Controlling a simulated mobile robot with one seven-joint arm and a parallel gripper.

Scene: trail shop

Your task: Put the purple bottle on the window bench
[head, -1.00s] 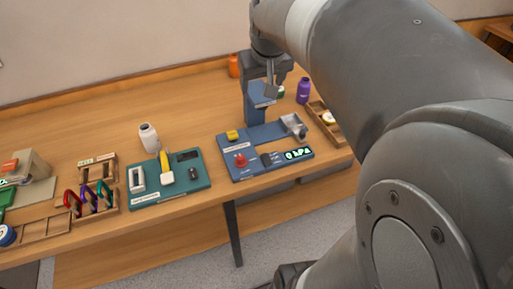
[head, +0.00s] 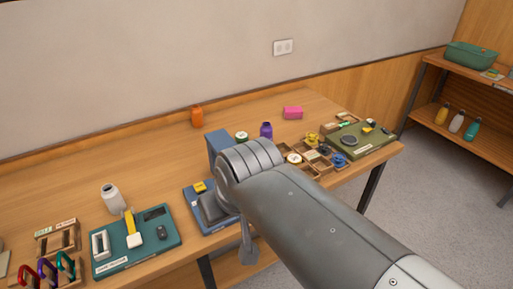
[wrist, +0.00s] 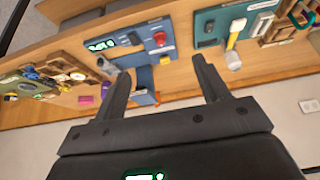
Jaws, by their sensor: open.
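The purple bottle (head: 266,130) stands upright toward the back of the long wooden workbench (head: 150,150), just beyond my arm in the head view. It shows small in the wrist view (wrist: 106,88), left of my gripper's fingers. My gripper (wrist: 160,72) is open and empty, over the bench's front side and apart from the bottle. In the head view my arm largely hides the gripper and much of the blue pump station (head: 197,213). No window shows, and I cannot identify a window bench in these frames.
A shelf (head: 480,95) holding bottles is at far right.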

